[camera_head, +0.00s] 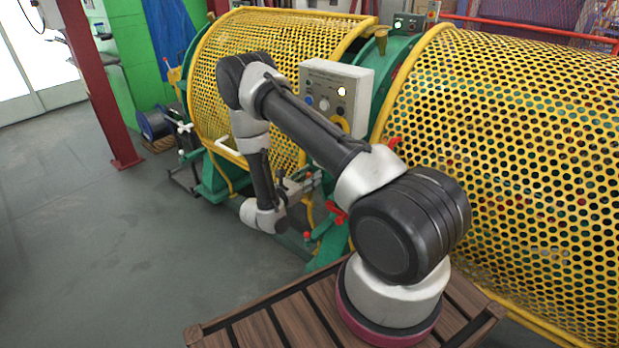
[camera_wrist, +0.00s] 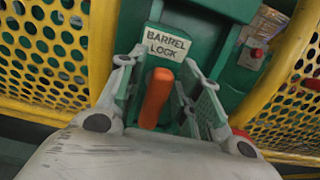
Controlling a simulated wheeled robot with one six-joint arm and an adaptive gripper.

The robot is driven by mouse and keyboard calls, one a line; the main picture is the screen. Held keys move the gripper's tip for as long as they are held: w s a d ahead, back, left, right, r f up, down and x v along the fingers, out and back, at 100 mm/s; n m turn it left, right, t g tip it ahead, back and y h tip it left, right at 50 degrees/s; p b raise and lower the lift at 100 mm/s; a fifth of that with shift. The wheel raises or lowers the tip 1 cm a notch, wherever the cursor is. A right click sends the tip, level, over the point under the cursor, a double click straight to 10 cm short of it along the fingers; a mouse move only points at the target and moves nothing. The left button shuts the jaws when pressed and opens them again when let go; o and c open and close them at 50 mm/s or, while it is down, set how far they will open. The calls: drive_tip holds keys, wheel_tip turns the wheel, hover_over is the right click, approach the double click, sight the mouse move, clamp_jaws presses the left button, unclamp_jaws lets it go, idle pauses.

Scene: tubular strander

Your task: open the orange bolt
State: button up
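The orange bolt (camera_wrist: 156,98) shows in the wrist view as an upright orange handle on a green housing, just below the "BARREL LOCK" label (camera_wrist: 167,45). My gripper (camera_wrist: 160,75) is open, with one finger to the left of the bolt and one to the right. Gaps show between the bolt and both fingers. In the head view my gripper (camera_head: 300,184) is beside the green machine frame, low between the two guards. I cannot make out the bolt there.
Yellow perforated guards (camera_head: 510,150) flank the green frame (camera_wrist: 240,72). A grey control box (camera_head: 337,90) stands above my gripper. Red handles (camera_head: 337,212) stick out nearby. A red post (camera_head: 100,85) stands at left. The grey floor (camera_head: 90,230) at left is clear.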

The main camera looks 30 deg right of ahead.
clamp_jaws()
drive_tip(key=shift+v, duration=2.45)
drive_tip(key=shift+o, duration=1.8)
unclamp_jaws()
drive_tip(key=v, duration=1.2)
